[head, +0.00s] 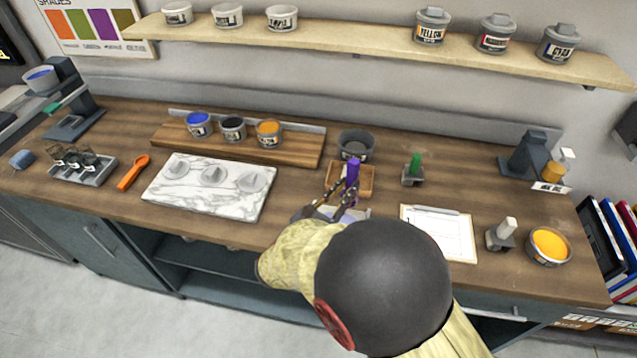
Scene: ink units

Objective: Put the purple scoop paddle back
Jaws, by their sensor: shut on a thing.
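The purple scoop paddle (352,172) stands roughly upright at the middle of the counter. My gripper (345,189) is shut on its lower part. The paddle is in front of a dark grey round pot (356,143) and over a small wooden tray (364,188). I cannot tell whether its lower end touches the tray, as my gripper and arm cover that part. A green paddle (415,163) stands in a small grey holder (412,178) to the right. An orange scoop (133,173) lies flat on the counter at the left.
A marble slab (200,203) lies left of my gripper. Behind it, a wooden board (310,149) bears blue, black and orange ink tubs. A clipboard (438,235), a white-topped stamp (503,233) and a yellow-orange bowl (549,246) are on the right. A shelf (370,45) runs above.

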